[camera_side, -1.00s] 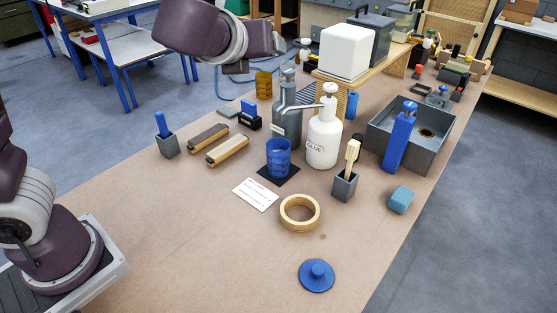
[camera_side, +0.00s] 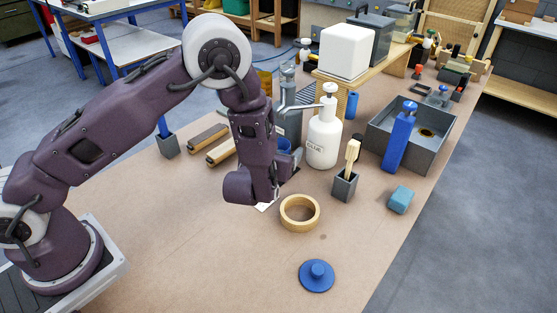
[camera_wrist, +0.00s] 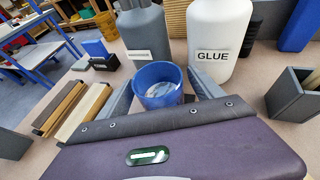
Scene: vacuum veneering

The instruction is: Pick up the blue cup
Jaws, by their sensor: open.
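The blue cup (camera_wrist: 158,88) stands upright just ahead of my gripper (camera_wrist: 160,79) in the wrist view. My gripper is open, with one grey finger to the left of the cup and one to the right. The cup's mouth is visible; its lower part is hidden behind the gripper body. Whether the fingers touch the cup cannot be told. In the side view only a sliver of the blue cup (camera_side: 284,145) shows past my arm, and the fingers are hidden.
A grey bottle (camera_wrist: 145,40) and the white GLUE bottle (camera_wrist: 215,35) stand close behind the cup. Two wooden-handled tools (camera_wrist: 72,110) lie left. A grey brush holder (camera_wrist: 292,97) stands right. A wooden ring (camera_side: 300,213) and blue knobbed disc (camera_side: 317,275) lie nearer; surrounding tabletop is clear.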

